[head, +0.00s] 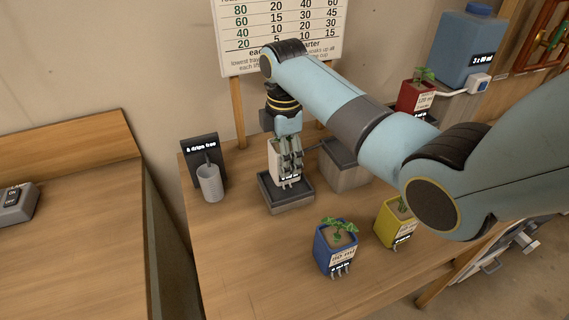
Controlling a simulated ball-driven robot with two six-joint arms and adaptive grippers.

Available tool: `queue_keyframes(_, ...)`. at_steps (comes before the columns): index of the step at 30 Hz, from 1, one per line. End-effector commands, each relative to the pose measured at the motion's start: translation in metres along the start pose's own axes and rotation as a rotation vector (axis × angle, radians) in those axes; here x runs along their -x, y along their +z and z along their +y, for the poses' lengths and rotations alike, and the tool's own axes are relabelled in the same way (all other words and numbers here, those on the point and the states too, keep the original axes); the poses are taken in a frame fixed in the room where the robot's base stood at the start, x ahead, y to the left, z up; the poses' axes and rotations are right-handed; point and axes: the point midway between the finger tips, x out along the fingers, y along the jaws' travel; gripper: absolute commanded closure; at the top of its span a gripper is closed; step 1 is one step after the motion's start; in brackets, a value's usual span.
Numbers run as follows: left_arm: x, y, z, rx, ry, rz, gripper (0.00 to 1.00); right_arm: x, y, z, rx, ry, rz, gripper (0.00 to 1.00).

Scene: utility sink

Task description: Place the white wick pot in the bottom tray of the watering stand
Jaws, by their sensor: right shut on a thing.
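The white wick pot (274,163) is upright between the fingers of my right gripper (289,158), which comes down from above and is shut on it. The fingers and wrist hide much of the pot and its plant. The pot is over the low dark grey tray (268,198), within its rim as seen here. I cannot tell whether its base touches the tray floor. A taller grey block of the stand (347,177) rises just behind and right of the tray. My left gripper is not in view.
A blue pot (334,255) and a yellow pot (389,232) stand in front and right. A red pot (412,98) and blue tank (466,48) are behind my right arm. The table's front left is clear.

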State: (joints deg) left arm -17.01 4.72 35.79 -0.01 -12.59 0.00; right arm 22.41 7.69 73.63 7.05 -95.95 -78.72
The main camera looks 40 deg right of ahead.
Motion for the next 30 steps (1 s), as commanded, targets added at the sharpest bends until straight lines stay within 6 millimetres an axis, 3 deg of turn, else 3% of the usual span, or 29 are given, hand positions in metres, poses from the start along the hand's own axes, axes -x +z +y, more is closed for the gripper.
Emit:
queue_keyframes(6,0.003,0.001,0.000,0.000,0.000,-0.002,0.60,-0.027,0.000,-0.001,0.000,-0.002,0.000,0.83)
queue_keyframes(17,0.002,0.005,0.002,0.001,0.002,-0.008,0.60,-0.032,0.000,-0.001,0.000,-0.001,0.001,0.83)
queue_keyframes(18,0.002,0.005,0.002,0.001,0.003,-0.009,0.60,-0.031,0.001,-0.001,0.000,-0.001,0.000,0.38)
queue_keyframes(23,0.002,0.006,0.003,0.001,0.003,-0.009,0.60,-0.031,0.001,-0.001,0.000,-0.001,0.001,0.18)
queue_keyframes(30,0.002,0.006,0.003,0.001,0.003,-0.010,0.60,-0.031,0.001,-0.001,0.000,-0.001,0.001,0.18)
